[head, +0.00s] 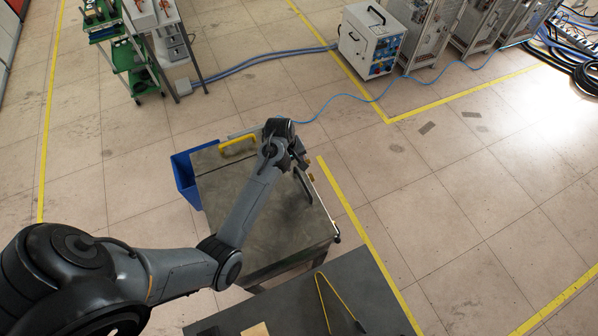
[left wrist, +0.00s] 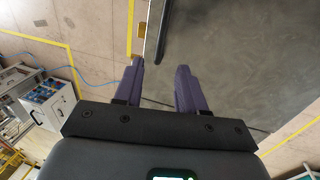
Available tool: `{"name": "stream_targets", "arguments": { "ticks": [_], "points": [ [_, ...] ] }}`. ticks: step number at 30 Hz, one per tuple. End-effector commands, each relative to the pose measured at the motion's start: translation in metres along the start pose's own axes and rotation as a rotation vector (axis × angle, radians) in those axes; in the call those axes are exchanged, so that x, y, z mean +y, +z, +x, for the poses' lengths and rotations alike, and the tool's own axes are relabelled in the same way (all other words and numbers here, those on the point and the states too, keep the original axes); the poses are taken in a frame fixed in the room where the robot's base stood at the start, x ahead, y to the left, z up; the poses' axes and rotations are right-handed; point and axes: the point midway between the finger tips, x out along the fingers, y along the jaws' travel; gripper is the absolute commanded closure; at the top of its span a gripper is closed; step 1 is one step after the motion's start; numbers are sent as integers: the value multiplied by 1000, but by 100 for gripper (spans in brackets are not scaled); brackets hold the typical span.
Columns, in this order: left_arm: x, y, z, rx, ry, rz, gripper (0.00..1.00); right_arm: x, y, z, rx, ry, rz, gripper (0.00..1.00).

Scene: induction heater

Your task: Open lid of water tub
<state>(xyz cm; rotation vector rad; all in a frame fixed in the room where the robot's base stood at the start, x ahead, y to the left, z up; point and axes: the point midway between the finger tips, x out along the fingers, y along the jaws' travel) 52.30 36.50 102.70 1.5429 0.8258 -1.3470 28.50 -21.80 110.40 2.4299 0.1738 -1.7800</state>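The water tub's grey lid (head: 240,215) is a flat, worn metal top and appears shut. It fills the right of the left wrist view (left wrist: 235,50). A dark bar-shaped handle (head: 304,189) stands near its right edge. In the left wrist view the handle (left wrist: 164,30) runs along the lid's edge, its near end in line with the gap between my fingertips. My left gripper (left wrist: 160,68) is open, with two purple fingers apart and nothing seen held. In the head view, my left wrist partly hides the gripper and the lid's far right corner. My right gripper is not in view.
A yellow handle (head: 238,145) is at the lid's far edge. A blue bin (head: 184,181) stands against the tub's left side. A dark table (head: 370,292) with a yellow-edged item is in front. Floor to the right is clear; a white cabinet (head: 370,40) stands far back.

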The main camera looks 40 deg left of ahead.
Motion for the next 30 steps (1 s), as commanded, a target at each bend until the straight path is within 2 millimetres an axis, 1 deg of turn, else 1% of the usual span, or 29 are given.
{"name": "stream_targets", "arguments": {
  "ticks": [3, 9, 15, 21, 29, 30],
  "points": [
    [-1, 1, 20, -4, -3, -2, 60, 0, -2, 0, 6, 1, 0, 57],
    [-1, 1, 52, -3, -2, -1, 60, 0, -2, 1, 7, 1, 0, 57],
    [-1, 1, 76, -2, -2, 0, 60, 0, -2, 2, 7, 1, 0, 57],
    [-1, 1, 86, -1, -1, 0, 60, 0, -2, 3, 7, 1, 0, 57],
    [-1, 1, 87, -2, -1, 0, 60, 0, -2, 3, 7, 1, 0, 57],
    [-1, 1, 87, -2, -1, 0, 62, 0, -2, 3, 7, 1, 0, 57]
  ]
}}
